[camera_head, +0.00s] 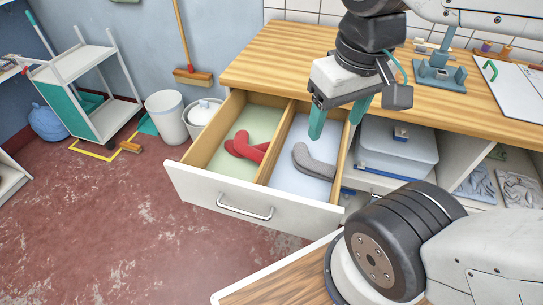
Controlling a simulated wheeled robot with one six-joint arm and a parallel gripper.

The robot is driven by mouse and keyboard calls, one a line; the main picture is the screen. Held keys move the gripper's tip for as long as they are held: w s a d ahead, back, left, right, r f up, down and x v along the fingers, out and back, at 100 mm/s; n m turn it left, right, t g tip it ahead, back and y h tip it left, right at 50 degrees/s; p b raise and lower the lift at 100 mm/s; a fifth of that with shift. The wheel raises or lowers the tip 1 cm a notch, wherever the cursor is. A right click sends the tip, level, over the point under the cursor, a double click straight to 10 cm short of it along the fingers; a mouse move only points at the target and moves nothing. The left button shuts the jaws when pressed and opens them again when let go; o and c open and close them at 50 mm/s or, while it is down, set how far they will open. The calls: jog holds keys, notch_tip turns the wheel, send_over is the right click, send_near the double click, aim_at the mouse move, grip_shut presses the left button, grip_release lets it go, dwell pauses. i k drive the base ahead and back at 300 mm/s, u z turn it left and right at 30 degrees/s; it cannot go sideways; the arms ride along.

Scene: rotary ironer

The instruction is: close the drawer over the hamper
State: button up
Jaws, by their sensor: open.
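The drawer (268,211) under the wooden counter is pulled far out, with a white front and a metal bar handle (246,207). A wooden divider splits it into two compartments. A red sock-like item (246,146) lies in the left one and a grey one (314,161) in the right one. My gripper (338,118) points down with its teal fingers apart and nothing between them, in front of the counter edge and above the drawer's right rear part. I cannot make out a hamper below the drawer; the drawer hides that space.
The wooden counter (265,55) bears a teal fixture (440,75) and a white board at right. A pale lidded box (397,145) sits in an opening right of the drawer. A white bin (166,114) and a lidded pot stand left of it.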

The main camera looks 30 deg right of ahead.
aim_at(273, 195)
jog(key=k, duration=0.5)
jog(key=u, duration=1.15)
jog(key=k, duration=0.8)
jog(key=z, duration=0.85)
jog(key=i, duration=1)
